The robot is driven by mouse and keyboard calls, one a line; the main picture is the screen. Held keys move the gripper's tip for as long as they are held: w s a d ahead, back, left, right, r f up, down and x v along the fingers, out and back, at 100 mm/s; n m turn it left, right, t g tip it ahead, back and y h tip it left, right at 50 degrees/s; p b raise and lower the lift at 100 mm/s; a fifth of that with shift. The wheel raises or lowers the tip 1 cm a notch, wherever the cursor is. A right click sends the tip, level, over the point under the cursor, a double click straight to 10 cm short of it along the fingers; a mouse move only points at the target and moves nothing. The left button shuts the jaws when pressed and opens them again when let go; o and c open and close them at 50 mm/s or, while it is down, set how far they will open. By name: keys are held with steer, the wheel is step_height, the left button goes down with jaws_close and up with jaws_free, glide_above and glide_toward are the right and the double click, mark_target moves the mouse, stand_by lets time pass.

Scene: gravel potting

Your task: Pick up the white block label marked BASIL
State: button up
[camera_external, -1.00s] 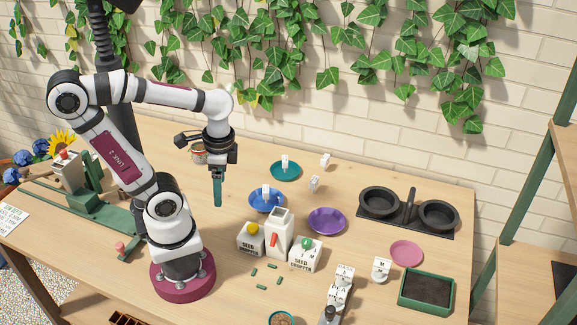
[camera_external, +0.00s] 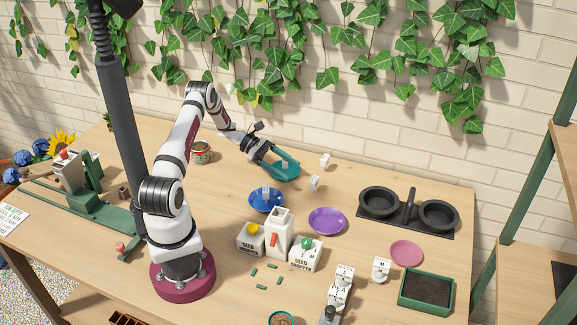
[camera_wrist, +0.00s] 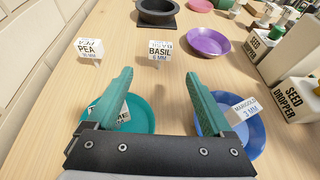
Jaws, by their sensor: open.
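The white BASIL block label (camera_wrist: 160,52) stands on the table just beyond my fingertips in the wrist view, roughly centred between them. In the external view the BASIL block (camera_external: 315,182) appears right of the teal saucer. My gripper (camera_wrist: 158,68) is open and empty, its teal fingers on either side of the view. In the external view my gripper (camera_external: 285,164) is tilted low over the teal saucer, left of the block. The gap between fingers and block is hard to judge.
A white PEA block (camera_wrist: 88,48) stands left of BASIL, nearer the wall. Under my fingers are a teal saucer (camera_wrist: 146,108) and a blue bowl (camera_wrist: 258,140) with a MARIGOLD label (camera_wrist: 243,108). A purple bowl (camera_wrist: 208,42) and seed dropper boxes (camera_wrist: 292,100) lie to the right.

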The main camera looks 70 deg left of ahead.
mark_target(314, 186)
steer(key=x, duration=0.5)
steer(key=r+x, duration=0.1)
steer(key=x, duration=0.2)
steer(key=shift+w+d+f, duration=0.15)
steer(key=shift+w+d, duration=0.1)
jaws_close()
